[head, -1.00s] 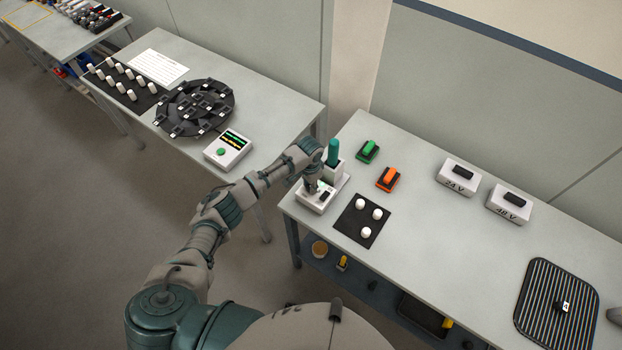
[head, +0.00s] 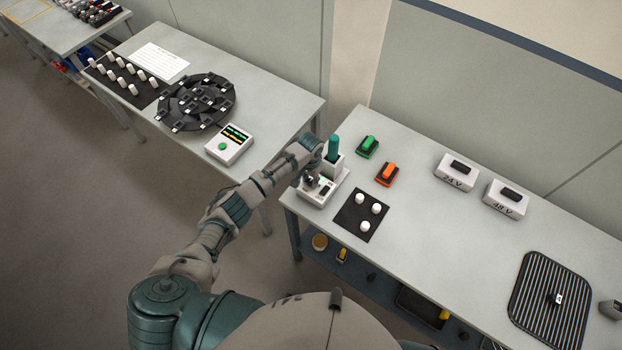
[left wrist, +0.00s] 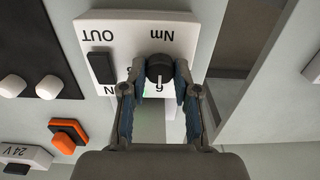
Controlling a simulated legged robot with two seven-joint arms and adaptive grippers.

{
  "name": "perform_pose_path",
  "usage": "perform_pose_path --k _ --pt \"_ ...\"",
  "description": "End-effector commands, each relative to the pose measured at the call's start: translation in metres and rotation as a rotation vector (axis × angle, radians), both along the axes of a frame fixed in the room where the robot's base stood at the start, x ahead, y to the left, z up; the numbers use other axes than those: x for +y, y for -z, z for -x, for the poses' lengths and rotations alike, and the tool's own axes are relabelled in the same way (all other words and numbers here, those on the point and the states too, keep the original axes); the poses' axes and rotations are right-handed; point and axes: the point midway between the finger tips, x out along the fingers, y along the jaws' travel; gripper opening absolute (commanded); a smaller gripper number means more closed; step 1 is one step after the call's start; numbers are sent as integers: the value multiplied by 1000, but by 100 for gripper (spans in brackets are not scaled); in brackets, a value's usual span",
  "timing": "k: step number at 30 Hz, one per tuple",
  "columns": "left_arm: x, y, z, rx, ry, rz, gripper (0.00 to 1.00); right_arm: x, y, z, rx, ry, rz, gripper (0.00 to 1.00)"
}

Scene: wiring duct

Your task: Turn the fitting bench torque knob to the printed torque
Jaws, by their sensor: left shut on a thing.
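The fitting bench unit (head: 318,197) is a white box at the near left corner of the right-hand table. In the left wrist view its white face (left wrist: 121,28) carries the printed letters "OUT" and "Nm", upside down, and a black rocker (left wrist: 102,67). My left gripper (head: 311,184) is over the unit. In the left wrist view the left gripper (left wrist: 159,76) is shut with its fingertips on both sides of the black round torque knob (left wrist: 159,66). The knob's white line points down in the picture, towards a printed 6. Other scale figures are partly hidden by the fingers.
Green (head: 367,145) and orange (head: 387,173) blocks sit behind. The left table bears a small display box (head: 229,145). A gap separates the tables.

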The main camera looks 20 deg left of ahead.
Motion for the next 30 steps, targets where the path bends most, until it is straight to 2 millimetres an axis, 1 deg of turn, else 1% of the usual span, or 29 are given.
perform_pose_path --k 1,4,5,6,7,8,16,20,23,30 --pt "1 3 3 8 -1 -4 0 0 0 0 0 0 0 48" --pt "1 3 3 8 0 -3 0 0 0 0 0 0 0 48" --pt "1 3 3 8 0 -3 35 0 0 0 0 0 0 48" --pt "1 3 3 8 0 -3 45 0 0 0 0 0 0 48" --pt "1 3 3 8 0 -3 53 0 0 0 0 0 0 48" --pt "1 2 2 8 0 -3 55 0 0 0 0 0 0 48" --pt "0 1 1 4 1 0 55 -2 0 0 1 -1 2 48" --pt "-1 -8 0 0 1 1 55 -2 0 1 0 -1 2 48" --pt "0 -25 -1 -1 1 1 55 -2 0 1 0 -1 2 48" --pt "0 -80 -1 0 2 0 55 -1 0 1 -1 0 1 48"
